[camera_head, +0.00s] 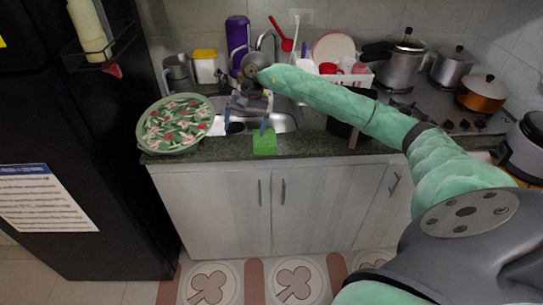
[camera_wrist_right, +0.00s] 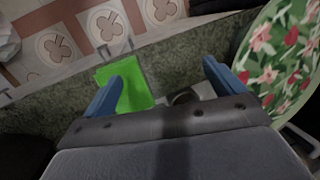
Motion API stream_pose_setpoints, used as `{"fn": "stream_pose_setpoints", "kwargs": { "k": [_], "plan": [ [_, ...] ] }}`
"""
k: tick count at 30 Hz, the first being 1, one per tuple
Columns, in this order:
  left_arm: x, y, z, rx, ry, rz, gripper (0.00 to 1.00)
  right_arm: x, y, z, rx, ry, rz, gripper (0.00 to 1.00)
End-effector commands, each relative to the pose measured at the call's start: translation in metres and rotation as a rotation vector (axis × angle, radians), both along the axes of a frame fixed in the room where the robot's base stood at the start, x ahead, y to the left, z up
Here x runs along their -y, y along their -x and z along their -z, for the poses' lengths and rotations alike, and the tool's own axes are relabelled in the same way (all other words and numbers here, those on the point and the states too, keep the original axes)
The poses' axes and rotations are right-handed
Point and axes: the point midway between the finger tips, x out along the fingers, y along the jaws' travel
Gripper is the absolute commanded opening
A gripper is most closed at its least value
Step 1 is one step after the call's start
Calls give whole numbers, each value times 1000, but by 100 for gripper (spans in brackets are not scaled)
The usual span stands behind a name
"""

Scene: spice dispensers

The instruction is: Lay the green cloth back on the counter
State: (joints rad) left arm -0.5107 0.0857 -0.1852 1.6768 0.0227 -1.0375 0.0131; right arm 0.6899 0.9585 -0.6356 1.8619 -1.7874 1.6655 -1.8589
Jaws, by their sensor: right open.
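The green cloth (camera_head: 264,143) lies on the dark counter (camera_head: 325,143) between the sink and the counter's front edge. In the right wrist view the cloth (camera_wrist_right: 136,92) is a bright green patch, partly covered by the left-hand blue finger. My right gripper (camera_head: 246,128) is over the sink's front side, its blue fingers pointing down. In its wrist view the right gripper (camera_wrist_right: 162,76) is open with its fingers wide apart and nothing held between them. One finger appears close to the cloth; I cannot tell whether it touches. My left gripper is not in view.
A round floral tray (camera_head: 174,122) stands on the counter left of the sink (camera_head: 285,121). A purple container (camera_head: 237,40) and a dish rack with a plate (camera_head: 333,48) are behind. Pots (camera_head: 403,66) stand on the stove at right. A black fridge (camera_head: 80,120) bounds the left.

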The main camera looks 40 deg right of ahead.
Motion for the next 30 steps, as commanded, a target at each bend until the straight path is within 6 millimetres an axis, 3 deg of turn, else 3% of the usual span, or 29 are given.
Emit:
{"fn": "stream_pose_setpoints", "kwargs": {
  "k": [1,3,6,9,13,16,20,23,26,28,29,30],
  "plan": [
    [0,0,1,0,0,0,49,-33,4,18,-15,-110,34,94],
    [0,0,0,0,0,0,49,-78,8,33,-47,-289,113,94],
    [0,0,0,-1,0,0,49,-137,15,44,-125,-543,249,94],
    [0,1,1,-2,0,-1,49,-186,21,47,-239,-789,409,94],
    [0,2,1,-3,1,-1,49,-229,24,45,-434,-1094,648,94],
    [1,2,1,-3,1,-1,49,-247,23,45,-617,-1310,850,94],
    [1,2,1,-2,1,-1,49,-250,16,57,-888,-1563,1142,94],
    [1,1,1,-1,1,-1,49,-239,9,85,-1119,-1732,1397,94],
    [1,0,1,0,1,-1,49,-219,5,133,-1356,-1874,1680,94],
    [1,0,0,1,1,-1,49,-203,9,177,-1519,-1959,1896,94],
    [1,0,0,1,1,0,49,-196,13,198,1498,1878,-1878,94],
    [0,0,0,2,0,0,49,-186,21,228,1437,1738,-1817,94]
  ]
}}
